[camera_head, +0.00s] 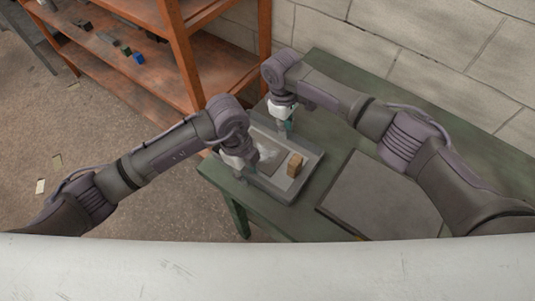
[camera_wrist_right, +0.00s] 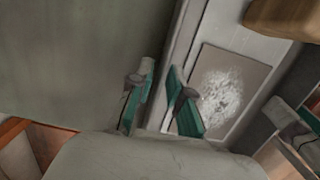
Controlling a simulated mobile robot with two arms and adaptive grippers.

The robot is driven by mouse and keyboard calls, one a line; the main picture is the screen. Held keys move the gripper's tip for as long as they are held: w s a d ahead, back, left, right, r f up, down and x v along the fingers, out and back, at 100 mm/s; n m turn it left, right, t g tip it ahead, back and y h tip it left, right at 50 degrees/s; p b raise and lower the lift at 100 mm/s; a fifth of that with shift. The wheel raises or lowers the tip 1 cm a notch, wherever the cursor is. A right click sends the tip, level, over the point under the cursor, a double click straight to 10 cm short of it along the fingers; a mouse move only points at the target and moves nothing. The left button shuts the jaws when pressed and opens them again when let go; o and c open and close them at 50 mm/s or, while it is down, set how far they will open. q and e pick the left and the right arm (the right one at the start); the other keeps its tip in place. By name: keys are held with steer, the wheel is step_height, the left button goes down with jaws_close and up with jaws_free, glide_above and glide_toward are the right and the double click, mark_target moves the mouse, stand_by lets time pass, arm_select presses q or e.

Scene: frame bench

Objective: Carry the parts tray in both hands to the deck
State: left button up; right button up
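The grey parts tray (camera_head: 308,170) sits on the green table near its left edge. A grey panel with a whitish patch (camera_wrist_right: 222,92) and a brown block (camera_head: 295,165) lie in it. My left gripper (camera_head: 240,163) is at the tray's near left side; its fingers are mostly hidden by the wrist. My right gripper (camera_head: 288,124) is low at the tray's far side. In the right wrist view its teal fingers (camera_wrist_right: 160,72) are apart, one on each side of the tray's rim, with a narrow gap showing. The flat grey plate (camera_head: 382,195), perhaps the deck, lies right of the tray.
An orange-brown shelf rack (camera_head: 180,60) with small parts, including a blue one (camera_head: 138,57), stands at the back left. A block wall (camera_head: 430,55) runs behind the table (camera_head: 335,75). Bare table shows between tray and plate.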

arm_select(q)
steer(key=shift+s+f, duration=0.1)
steer(key=shift+f, duration=0.55)
arm_select(e)
steer(key=shift+f, duration=0.65)
arm_select(q)
steer(key=shift+c, duration=0.3)
arm_select(e)
steer(key=shift+c, duration=0.3)
arm_select(q)
steer(key=shift+c, duration=1.3)
arm_select(e)
steer(key=shift+c, duration=1.2)
arm_select(q)
jaws_close()
arm_select(e)
jaws_close()
